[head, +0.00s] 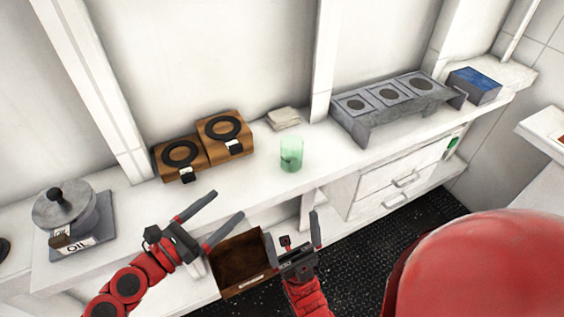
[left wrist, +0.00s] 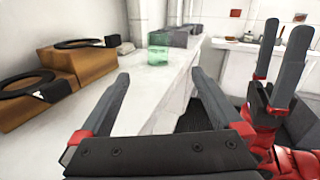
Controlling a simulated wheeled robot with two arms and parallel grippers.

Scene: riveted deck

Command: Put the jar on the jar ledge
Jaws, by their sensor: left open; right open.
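A translucent green jar (head: 291,154) stands upright on the white counter (head: 335,160). It also shows in the left wrist view (left wrist: 158,56), beyond my left fingertips. A grey raised stand (head: 362,131) with several round-marked squares on top is to the right of the jar; no label tells whether it is the jar ledge. My left gripper (head: 228,204) is open and empty, left of the jar and nearer to me, apart from it. My right gripper (head: 292,224) is open and empty in front of the counter, below the jar in the head view.
Two wooden boxes with black rings (head: 181,170) (head: 224,151) stand left of the jar, and folded cloths (head: 284,118) lie behind it. An oil pot (head: 70,214) is at far left, a blue-topped box (head: 474,85) at right. An open brown drawer or bin (head: 240,262) is below the counter.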

